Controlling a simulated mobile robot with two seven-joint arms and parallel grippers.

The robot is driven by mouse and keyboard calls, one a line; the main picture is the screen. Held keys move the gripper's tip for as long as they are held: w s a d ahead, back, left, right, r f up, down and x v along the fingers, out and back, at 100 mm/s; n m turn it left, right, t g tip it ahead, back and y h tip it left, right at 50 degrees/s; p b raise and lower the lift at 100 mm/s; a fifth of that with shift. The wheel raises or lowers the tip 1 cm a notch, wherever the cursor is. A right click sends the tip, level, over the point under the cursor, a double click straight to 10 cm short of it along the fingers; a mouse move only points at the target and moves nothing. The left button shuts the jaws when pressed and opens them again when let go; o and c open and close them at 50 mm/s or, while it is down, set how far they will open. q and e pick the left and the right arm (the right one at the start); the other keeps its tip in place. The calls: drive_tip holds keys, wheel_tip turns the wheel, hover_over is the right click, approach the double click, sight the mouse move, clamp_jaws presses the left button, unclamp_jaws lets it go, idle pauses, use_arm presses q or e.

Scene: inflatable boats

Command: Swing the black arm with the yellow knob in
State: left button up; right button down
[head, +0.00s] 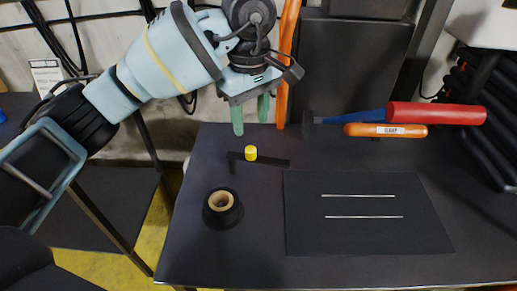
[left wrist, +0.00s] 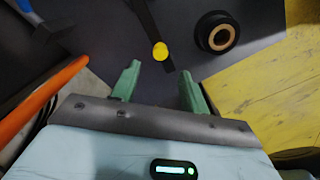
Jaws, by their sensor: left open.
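The black arm (head: 273,161) lies low over the dark table, with a yellow knob (head: 251,153) near its left part. In the left wrist view the black arm (left wrist: 146,22) runs from the top edge down to the right, and the yellow knob (left wrist: 160,52) sits on it. My left gripper (head: 251,115) is open and empty, with green fingers pointing down just behind the knob. In the left wrist view the gripper (left wrist: 157,85) has its fingers wide apart, and the knob shows beyond the gap between them. No contact shows. My right gripper is not in view.
A black tape roll (head: 223,208) lies in front of the arm on the table (head: 260,265). A black mat (head: 365,240) with two thin metal rods lies to the right. A red-handled tool (head: 437,113) and an orange handle (head: 385,130) lie at the back. An orange pipe (head: 286,60) stands behind my gripper.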

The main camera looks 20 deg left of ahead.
sight(251, 149)
use_arm(q)
drive_tip(key=shift+a+f, duration=0.15)
drive_tip(key=shift+f, duration=3.7)
drive_tip(key=shift+c, duration=0.2)
clamp_jaws()
